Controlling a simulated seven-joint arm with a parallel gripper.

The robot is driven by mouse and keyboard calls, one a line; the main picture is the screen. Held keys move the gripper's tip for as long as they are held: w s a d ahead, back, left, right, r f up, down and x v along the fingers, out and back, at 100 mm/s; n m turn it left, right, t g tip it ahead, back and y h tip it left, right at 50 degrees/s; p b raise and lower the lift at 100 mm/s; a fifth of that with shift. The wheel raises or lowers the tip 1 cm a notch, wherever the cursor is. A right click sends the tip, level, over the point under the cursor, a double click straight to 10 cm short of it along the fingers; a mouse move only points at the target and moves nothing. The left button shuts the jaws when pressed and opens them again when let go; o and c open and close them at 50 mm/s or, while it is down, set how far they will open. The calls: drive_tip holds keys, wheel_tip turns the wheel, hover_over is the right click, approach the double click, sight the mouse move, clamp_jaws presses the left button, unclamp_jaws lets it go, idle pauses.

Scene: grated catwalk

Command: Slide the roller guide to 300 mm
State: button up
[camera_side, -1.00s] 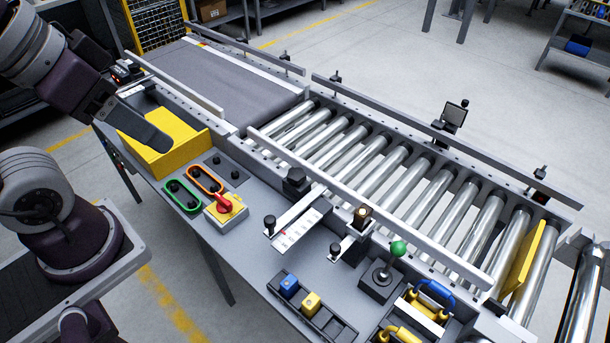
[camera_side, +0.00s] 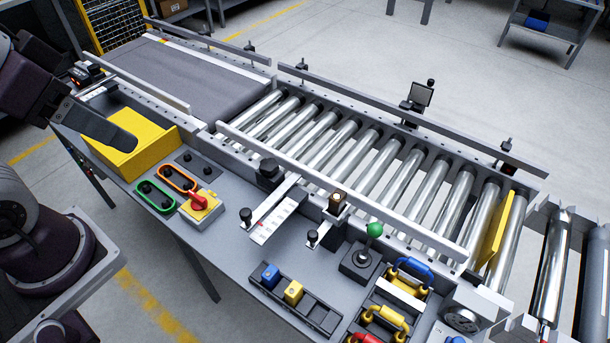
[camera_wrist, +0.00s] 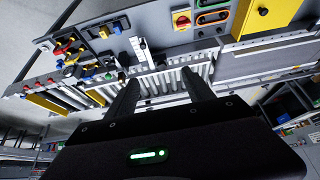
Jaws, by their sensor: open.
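The roller guide, a long pale rail (camera_side: 340,192), runs along the near side of the rollers. A white scale plate (camera_side: 272,222) extends from it over the bench, with black knobs (camera_side: 246,214) and (camera_side: 313,237) nearby. The scale's figures are too small to read. The plate also shows in the wrist view (camera_wrist: 140,50). My gripper (camera_wrist: 160,84) is open and empty in the wrist view, its two fingers spread towards the rollers. In the side view a grey finger of mine shows above the yellow box, well left of the guide and apart from it.
A yellow box (camera_side: 125,148), a red rotary switch (camera_side: 198,202) and ringed buttons stand left of the scale. A green-topped lever (camera_side: 374,230), a block tray (camera_side: 318,310) and blue and yellow handles stand to the right. A second rail (camera_side: 410,117) borders the rollers' far side.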

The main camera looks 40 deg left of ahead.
drive_tip(key=shift+w, duration=0.25)
drive_tip(key=c, duration=0.4)
drive_tip(key=m+g+y, duration=0.2)
drive_tip(key=m+g, duration=0.4)
drive_tip(key=g, duration=0.1)
hover_over(246, 212)
drive_tip(key=a, duration=0.1)
drive_tip(key=w+d+x, duration=0.1)
drive_tip(key=d+x, duration=0.1)
drive_tip(key=x, duration=0.8)
drive_tip(key=f+m, duration=0.1)
drive_tip(key=f, duration=0.4)
drive_tip(key=f+m+g, duration=0.1)
drive_tip(key=f, duration=0.5)
drive_tip(key=d+f+m+y, duration=0.1)
drive_tip(key=f, duration=0.5)
drive_tip(key=shift+w+d+g, duration=0.1)
drive_tip(key=shift+w+g, duration=0.3)
drive_tip(key=shift+s+f, duration=0.15)
drive_tip(key=shift+f, duration=0.4)
clamp_jaws()
